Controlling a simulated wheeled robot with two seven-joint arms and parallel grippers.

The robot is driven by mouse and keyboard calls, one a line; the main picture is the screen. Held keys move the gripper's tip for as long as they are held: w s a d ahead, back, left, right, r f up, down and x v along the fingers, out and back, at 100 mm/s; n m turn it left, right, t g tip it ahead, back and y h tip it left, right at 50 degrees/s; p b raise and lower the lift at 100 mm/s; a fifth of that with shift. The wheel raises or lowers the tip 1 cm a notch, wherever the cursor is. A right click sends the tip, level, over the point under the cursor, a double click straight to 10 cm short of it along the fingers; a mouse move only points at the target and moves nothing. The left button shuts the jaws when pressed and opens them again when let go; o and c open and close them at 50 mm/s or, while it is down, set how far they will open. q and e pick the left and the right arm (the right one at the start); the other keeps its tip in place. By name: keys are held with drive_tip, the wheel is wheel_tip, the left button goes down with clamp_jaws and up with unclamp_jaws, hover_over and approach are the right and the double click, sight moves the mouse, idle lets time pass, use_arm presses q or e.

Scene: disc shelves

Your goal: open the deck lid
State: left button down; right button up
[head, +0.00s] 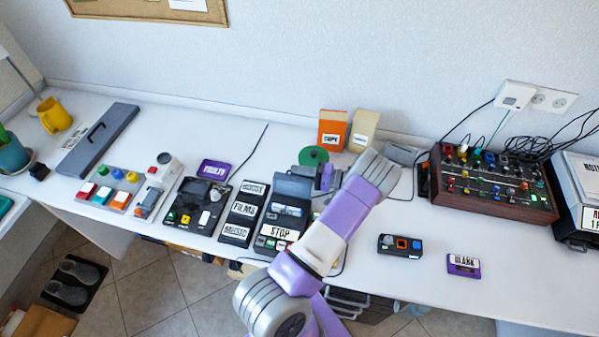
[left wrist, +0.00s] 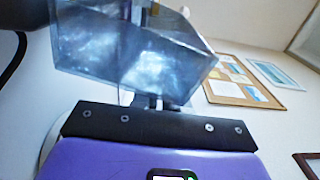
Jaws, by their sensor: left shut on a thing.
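The deck (head: 287,222) stands near the front edge of the desk, with a white STOP label (head: 279,232) on its front. Its grey lid (head: 293,186) stands raised at the back of the deck. My left gripper (head: 317,181) is at the lid's right side and shut on it; my own wrist and forearm hide part of this area. In the left wrist view the lid (left wrist: 125,50) is a shiny, see-through grey panel just beyond the gripper's dark front, and the fingertips are mostly hidden. My right gripper is not in view.
Black labelled cases (head: 238,211) and a dark player (head: 196,205) stand left of the deck. A green disc (head: 313,156) and an orange box (head: 332,130) are behind it. A small black device (head: 400,245), a BLANK cassette (head: 463,264) and a wooden mixer (head: 490,187) are to the right.

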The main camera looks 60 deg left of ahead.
use_arm(q)
drive_tip(key=shift+d+f, duration=0.1)
drive_tip(key=shift+f, duration=0.05)
drive_tip(key=s+r+n, duration=0.1)
drive_tip(key=d+r+n, duration=0.1)
drive_tip(key=shift+s+d+n, duration=0.25)
drive_tip(key=shift+s+n, duration=0.1)
drive_tip(key=shift+n, duration=0.05)
drive_tip(key=c, duration=1.2)
unclamp_jaws()
drive_tip(key=shift+r, duration=0.1)
drive_tip(key=shift+c, duration=0.2)
drive_tip(key=v, duration=0.7)
drive_tip(key=shift+w+d, duration=0.15)
drive_tip(key=shift+w, duration=0.05)
drive_tip(key=shift+w+d, duration=0.1)
